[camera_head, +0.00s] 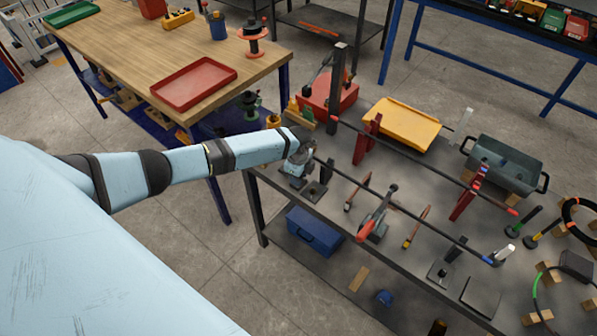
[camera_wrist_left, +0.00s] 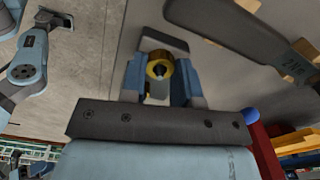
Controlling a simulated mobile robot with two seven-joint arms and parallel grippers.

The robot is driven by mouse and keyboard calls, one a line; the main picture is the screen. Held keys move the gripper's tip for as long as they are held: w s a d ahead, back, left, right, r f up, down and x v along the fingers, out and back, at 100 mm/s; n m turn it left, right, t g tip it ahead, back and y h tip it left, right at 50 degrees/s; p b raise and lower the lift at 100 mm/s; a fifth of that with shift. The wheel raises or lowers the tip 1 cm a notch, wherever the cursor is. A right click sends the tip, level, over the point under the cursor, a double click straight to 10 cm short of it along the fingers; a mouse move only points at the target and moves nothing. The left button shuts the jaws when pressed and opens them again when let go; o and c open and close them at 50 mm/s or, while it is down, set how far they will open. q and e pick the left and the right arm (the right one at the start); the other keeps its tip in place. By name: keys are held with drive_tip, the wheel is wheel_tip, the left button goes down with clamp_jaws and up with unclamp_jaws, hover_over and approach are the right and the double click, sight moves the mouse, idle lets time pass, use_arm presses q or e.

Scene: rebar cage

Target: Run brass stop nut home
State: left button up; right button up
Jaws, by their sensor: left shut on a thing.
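The brass stop nut (camera_wrist_left: 160,65) shows in the left wrist view as a gold ring with a dark opening. It sits between the two blue fingers of my left gripper (camera_wrist_left: 159,80), which is shut on it. In the head view my left gripper (camera_head: 303,163) is at the left end of the nearer long dark bar (camera_head: 405,212), above the bench. The nut is hidden there by the gripper. I cannot tell whether the nut is on the bar's end.
A second bar (camera_head: 430,168) runs parallel behind, near red stands (camera_head: 366,140). A yellow tray (camera_head: 401,124) and grey-green bin (camera_head: 502,164) stand on the grey bench (camera_head: 335,215). A wooden table (camera_head: 130,60) with a red tray (camera_head: 194,84) is at upper left.

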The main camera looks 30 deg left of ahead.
use_arm(q)
drive_tip(key=m+b, duration=0.1)
drive_tip(key=m, duration=0.5)
drive_tip(key=shift+m, duration=0.3)
drive_tip(key=m+b, duration=0.2)
drive_tip(key=m, duration=0.3)
drive_tip(key=m+b, duration=0.1)
drive_tip(key=m, duration=0.4)
drive_tip(key=shift+f+m+b, duration=0.1)
drive_tip(key=shift+m+b, duration=0.2)
drive_tip(key=shift+m, duration=0.1)
drive_tip(key=m+b, duration=0.1)
drive_tip(key=m, duration=0.3)
drive_tip(key=shift+m+b, duration=0.3)
drive_tip(key=shift+m, duration=0.5)
drive_tip(key=o, duration=0.9)
